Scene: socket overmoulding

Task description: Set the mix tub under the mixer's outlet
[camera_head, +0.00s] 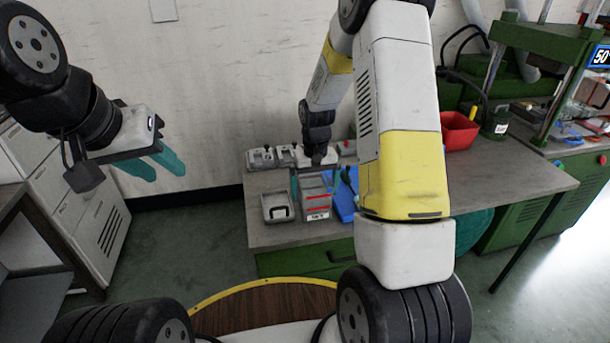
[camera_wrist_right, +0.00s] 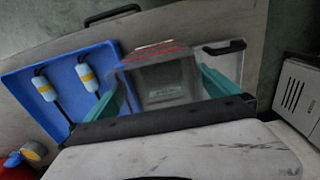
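The tub (camera_head: 317,205), a clear grey box with red lines and a white label, stands on the grey table. In the right wrist view the tub (camera_wrist_right: 160,78) sits between my two teal fingers. My right gripper (camera_head: 316,184) reaches down over it with one finger on each side. Whether the fingers press on its walls is not clear, and I cannot tell whether its base touches the table. My left gripper (camera_head: 152,167) is open and empty, in the air left of the table. I cannot make out with certainty which thing is the mixer or its outlet.
Small grey units (camera_head: 262,157) line the table's back, a red bin (camera_head: 459,131) stands right. The table (camera_head: 500,175) is bare at right.

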